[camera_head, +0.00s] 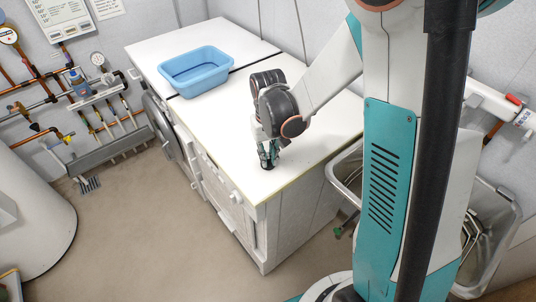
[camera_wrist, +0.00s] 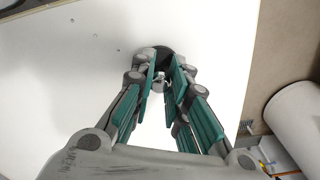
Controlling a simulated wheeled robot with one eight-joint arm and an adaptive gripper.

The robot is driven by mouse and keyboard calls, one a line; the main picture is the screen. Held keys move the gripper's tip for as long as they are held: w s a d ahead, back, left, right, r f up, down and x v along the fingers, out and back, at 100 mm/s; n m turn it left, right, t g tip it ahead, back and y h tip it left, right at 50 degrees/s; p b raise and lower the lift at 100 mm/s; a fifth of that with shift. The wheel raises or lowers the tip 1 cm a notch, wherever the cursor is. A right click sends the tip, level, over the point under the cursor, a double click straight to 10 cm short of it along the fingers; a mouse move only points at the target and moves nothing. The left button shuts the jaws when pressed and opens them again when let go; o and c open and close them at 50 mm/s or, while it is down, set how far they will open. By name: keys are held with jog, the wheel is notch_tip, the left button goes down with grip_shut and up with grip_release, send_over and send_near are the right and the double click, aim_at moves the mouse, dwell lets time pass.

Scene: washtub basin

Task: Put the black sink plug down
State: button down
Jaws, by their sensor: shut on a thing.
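The black sink plug (camera_wrist: 165,55) shows in the wrist view between and just beyond my fingertips, a dark round disc with a small metal fitting in its middle. My gripper (camera_wrist: 162,78) has its teal-padded fingers closed on that fitting. In the head view my gripper (camera_head: 268,158) points down at the white worktop near its front corner. The plug (camera_head: 267,166) is a small dark shape at the fingertips, at or very near the worktop surface. I cannot tell for certain whether it touches. My fingers hide part of it.
The white worktop (camera_head: 225,125) is clear around my gripper. A blue plastic tub (camera_head: 196,72) stands farther back on it. A metal sink basin (camera_head: 345,170) is to the right, partly behind my arm. Pipes and a tool rack line the left wall.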

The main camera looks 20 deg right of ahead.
aim_at(268, 154)
jog(key=c, duration=1.6)
grip_release()
jog(key=shift+f, duration=0.1)
jog(key=shift+o, duration=0.2)
notch_tip(268, 154, up, 12)
jog(key=p, duration=0.4)
jog(key=s+r+n+t, duration=0.1)
jog(key=s+r+t, duration=0.6)
jog(key=s+r, duration=0.4)
jog(key=shift+s+r, duration=0.3)
jog(key=shift+s, duration=1.65)
